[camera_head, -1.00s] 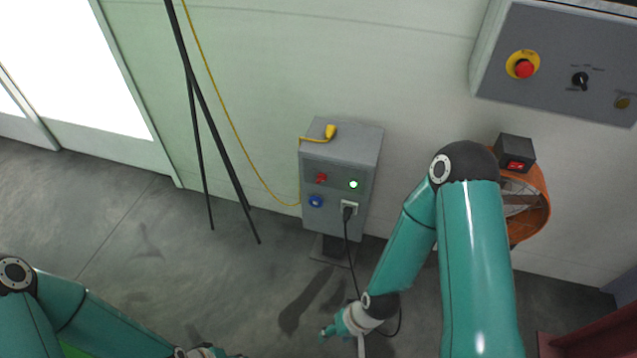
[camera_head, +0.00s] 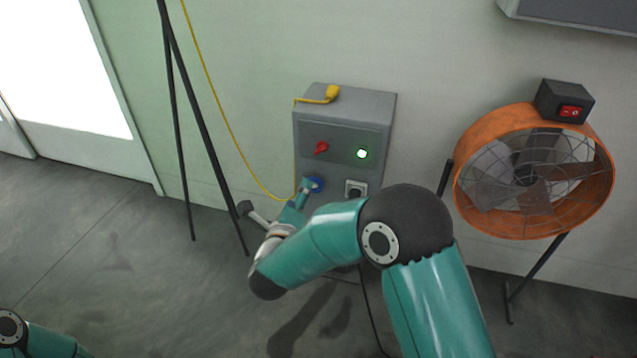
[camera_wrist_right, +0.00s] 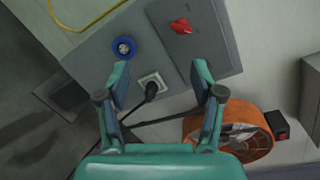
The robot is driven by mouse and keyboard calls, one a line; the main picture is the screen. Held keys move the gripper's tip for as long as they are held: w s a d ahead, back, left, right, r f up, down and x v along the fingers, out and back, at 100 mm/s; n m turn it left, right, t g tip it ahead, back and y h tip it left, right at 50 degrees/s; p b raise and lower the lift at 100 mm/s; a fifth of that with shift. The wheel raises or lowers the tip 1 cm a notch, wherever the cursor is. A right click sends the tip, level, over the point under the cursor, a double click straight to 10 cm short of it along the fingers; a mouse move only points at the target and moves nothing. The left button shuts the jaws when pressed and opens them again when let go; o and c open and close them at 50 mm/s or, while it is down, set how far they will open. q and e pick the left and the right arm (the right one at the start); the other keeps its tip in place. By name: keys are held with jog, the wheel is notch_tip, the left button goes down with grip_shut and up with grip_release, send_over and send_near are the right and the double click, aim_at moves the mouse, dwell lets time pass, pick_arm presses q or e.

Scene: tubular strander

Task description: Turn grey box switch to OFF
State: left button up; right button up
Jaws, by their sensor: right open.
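The grey box (camera_head: 345,105) stands against the wall. Its red rotary switch (camera_head: 321,148) is on the upper left of its front, left of a lit green lamp (camera_head: 362,154). The switch also shows near the top of the right wrist view (camera_wrist_right: 180,26), beyond my fingertips; its marking is too small to read. My right gripper (camera_head: 277,198) is open and empty in front of the box's lower left, below the switch. One fingertip overlaps the blue socket (camera_head: 318,184) in the head view. In the wrist view the open fingers (camera_wrist_right: 161,70) point toward the box. My left gripper is out of view.
A black plug (camera_wrist_right: 151,89) sits in a socket below the switch, with a cable hanging down. A yellow cable (camera_head: 228,130) hangs left of the box beside black stand legs (camera_head: 190,120). An orange fan (camera_head: 470,160) stands at the right.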

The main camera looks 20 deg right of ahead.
jog(key=m+h+b, duration=0.2)
jog(key=m, duration=0.2)
pick_arm(q)
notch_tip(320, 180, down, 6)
jog(key=b, duration=0.2)
pick_arm(e)
send_near(319, 152)
jog(key=shift+m, duration=0.3)
jog(key=x, duration=0.9)
jog(key=shift+w+d, duration=0.25)
jog(key=c, duration=1.1)
jog(key=shift+a, duration=0.15)
jog(key=shift+c, duration=0.2)
